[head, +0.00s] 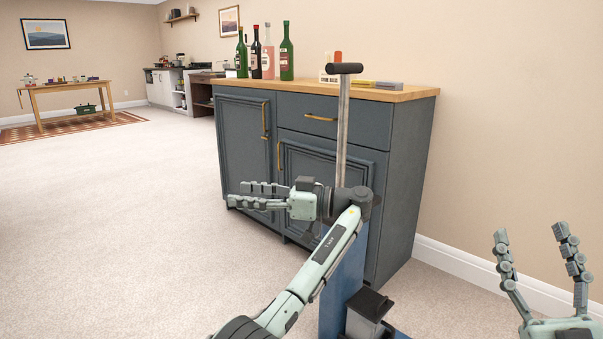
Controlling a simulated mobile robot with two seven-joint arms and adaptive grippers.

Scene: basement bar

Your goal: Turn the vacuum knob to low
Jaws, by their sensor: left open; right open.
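The upright vacuum stands in front of the cabinet, with a dark top grip, a grey pole (344,120) and a blue body (346,275). My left arm crosses in front of it and hides part of its middle. I cannot make out its knob or the knob's setting. My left gripper (236,196) is open and empty, left of the pole, with its fingers pointing left in front of the cabinet doors. My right gripper (531,234) is open and empty at the lower right, fingers pointing up, well apart from the vacuum.
The blue-grey cabinet (408,180) stands close behind the vacuum, with several bottles (287,58) and small boxes on its wooden top. The wall with its white baseboard (455,262) runs along the right. Carpet (110,230) is clear at left; a wooden table (68,87) stands far back.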

